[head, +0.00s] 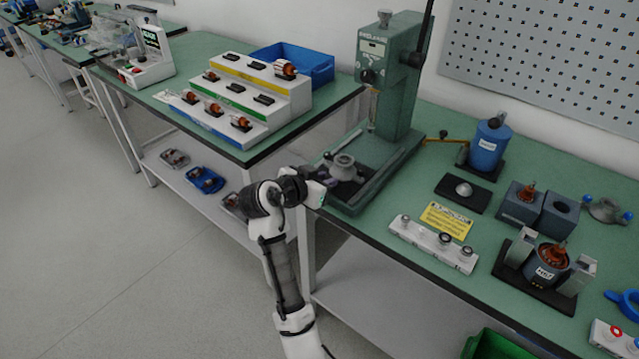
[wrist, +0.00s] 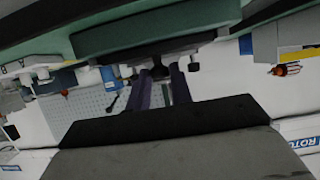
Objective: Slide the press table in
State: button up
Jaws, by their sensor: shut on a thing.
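My gripper (head: 324,176) is at the front left of the press table. In the wrist view my gripper (wrist: 161,88) shows two dark purple fingers close around a small dark piece below the green press body (wrist: 160,32). It is shut on this piece, which seems to be the press table's handle; the fingers mostly hide it.
A stepped rack (head: 245,95) and a blue bin (head: 295,62) stand on the bench to the left. The floor (head: 150,260) at left is clear.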

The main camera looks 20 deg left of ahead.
aim_at(349, 156)
jog(key=shift+w+d+r+b, duration=0.15)
jog(key=shift+w+d, duration=0.55)
jog(key=shift+w, duration=1.25)
jog(key=shift+w+d+f+b, duration=0.15)
jog(key=shift+w+d, duration=0.55)
jog(key=shift+w, duration=1.2)
jog(key=shift+w+d+r+b, duration=0.15)
jog(key=shift+w+d, duration=0.55)
jog(key=shift+w, duration=1.25)
jog(key=o, duration=0.5)
jog(key=shift+c, duration=0.2)
jog(key=shift+p+v, duration=1.25)
jog(key=shift+v, duration=1.7)
